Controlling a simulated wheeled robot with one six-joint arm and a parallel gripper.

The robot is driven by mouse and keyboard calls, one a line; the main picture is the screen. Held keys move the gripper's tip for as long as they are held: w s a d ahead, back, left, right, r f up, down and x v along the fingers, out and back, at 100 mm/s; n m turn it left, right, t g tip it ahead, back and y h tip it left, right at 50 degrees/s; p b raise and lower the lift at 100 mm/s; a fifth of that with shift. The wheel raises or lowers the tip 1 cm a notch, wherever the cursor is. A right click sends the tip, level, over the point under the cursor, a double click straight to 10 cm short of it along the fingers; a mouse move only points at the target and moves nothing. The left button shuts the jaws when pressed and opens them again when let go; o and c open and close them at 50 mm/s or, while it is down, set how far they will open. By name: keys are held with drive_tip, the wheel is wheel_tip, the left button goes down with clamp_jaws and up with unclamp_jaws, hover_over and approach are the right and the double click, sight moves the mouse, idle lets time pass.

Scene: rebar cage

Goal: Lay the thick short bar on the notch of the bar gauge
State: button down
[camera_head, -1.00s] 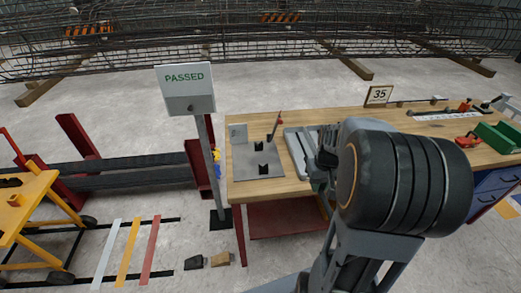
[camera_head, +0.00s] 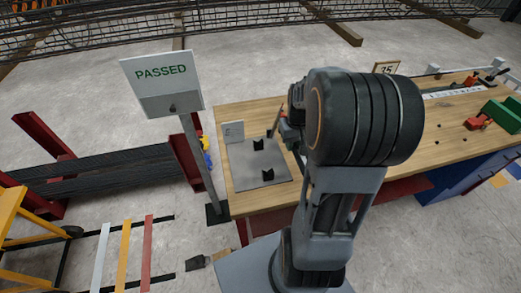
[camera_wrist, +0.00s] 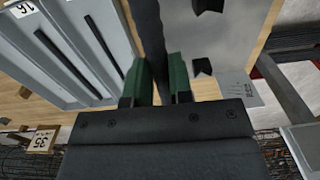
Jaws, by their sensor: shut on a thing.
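My gripper (camera_wrist: 162,78) has green fingers and is shut on a dark, thick bar (camera_wrist: 150,28), which runs up out of the wrist view. The bar gauge is a grey plate (camera_head: 241,168) on the wooden bench, with two black notched blocks (camera_head: 258,144) (camera_head: 268,174). In the wrist view the gauge plate (camera_wrist: 230,45) lies to the right of the bar, with its black blocks (camera_wrist: 202,67) apart from the bar. In the head view my arm hides most of my gripper and the bar.
A grey tray (camera_wrist: 88,88) with thin dark bars and a "16" label lies left of the held bar in the wrist view. A "PASSED" sign (camera_head: 160,75) on a post stands left of the bench. A small card (camera_head: 233,131) stands behind the plate.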

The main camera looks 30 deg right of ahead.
drive_tip(key=shift+w+a+f+p, duration=0.35)
drive_tip(key=shift+w+a+f, duration=0.7)
drive_tip(key=shift+w+f, duration=0.45)
drive_tip(key=shift+w+a+f+p, duration=0.4)
drive_tip(key=shift+w+a+f, duration=0.65)
drive_tip(key=shift+w+f, duration=0.5)
drive_tip(key=shift+w+a+f+p, duration=0.35)
drive_tip(key=shift+w+a+f, duration=0.7)
drive_tip(key=shift+w+f, duration=0.6)
drive_tip(key=shift+f, duration=1.15)
drive_tip(key=shift+f, duration=0.1)
drive_tip(key=shift+f, duration=0.15)
drive_tip(key=c, duration=1)
unclamp_jaws()
